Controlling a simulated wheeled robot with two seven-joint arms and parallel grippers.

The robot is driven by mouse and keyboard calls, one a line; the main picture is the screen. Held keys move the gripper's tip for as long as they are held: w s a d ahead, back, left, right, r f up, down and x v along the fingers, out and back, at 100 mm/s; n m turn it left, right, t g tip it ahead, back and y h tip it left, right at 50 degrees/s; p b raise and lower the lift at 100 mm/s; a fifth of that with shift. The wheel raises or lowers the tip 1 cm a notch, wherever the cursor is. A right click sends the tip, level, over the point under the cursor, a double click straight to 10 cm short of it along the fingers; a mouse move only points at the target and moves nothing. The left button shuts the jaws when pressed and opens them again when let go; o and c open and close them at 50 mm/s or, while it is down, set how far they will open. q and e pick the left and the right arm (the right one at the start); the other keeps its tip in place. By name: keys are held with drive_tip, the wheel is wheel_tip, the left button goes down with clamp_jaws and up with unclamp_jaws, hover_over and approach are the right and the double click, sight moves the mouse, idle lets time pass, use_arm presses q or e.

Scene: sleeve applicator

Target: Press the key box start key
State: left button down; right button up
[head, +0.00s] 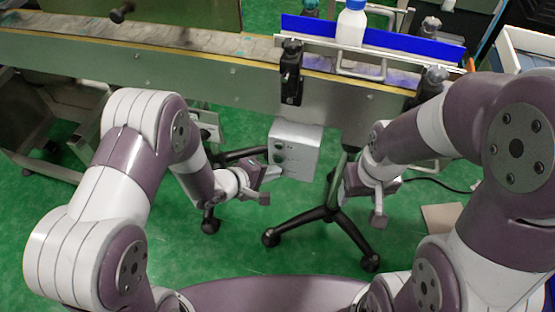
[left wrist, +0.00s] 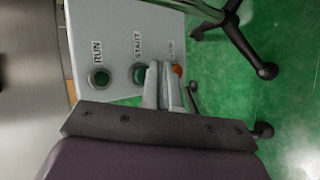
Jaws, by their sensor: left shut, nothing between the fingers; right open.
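The key box (head: 296,148) is a light grey box hanging below the conveyor's front side, its buttons on the left-hand face. In the left wrist view its panel (left wrist: 120,28) carries a green RUN button (left wrist: 99,79), a dark green START key (left wrist: 136,72) and an orange-red button (left wrist: 177,70). My left gripper (head: 276,172) is shut and empty at the box's lower left. In the wrist view its fingertips (left wrist: 159,66) overlap START's right edge, between START and the orange-red button; contact cannot be told. My right gripper (head: 346,184) is open, right of the box.
The conveyor (head: 190,62) runs across the back. A white bottle with a blue cap (head: 351,24) stands on it by a blue guide (head: 420,45). A black-footed stand (head: 330,213) is on the green floor below the box. A white bin (head: 520,45) is at the right.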

use_arm(q)
drive_tip(key=shift+w+r, duration=0.1)
drive_tip(key=shift+w, duration=0.05)
idle(0.5)
drive_tip(key=shift+w+d+p, duration=0.15)
drive_tip(key=shift+w+p, duration=0.1)
drive_tip(key=shift+p, duration=0.05)
drive_tip(key=shift+w+d, duration=0.1)
drive_tip(key=shift+w, duration=0.3)
idle(0.6)
drive_tip(key=shift+s+p, duration=0.15)
drive_tip(key=shift+p, duration=0.15)
drive_tip(key=shift+s+a+p, duration=0.25)
drive_tip(key=shift+s+p, duration=0.1)
drive_tip(key=shift+s, duration=0.3)
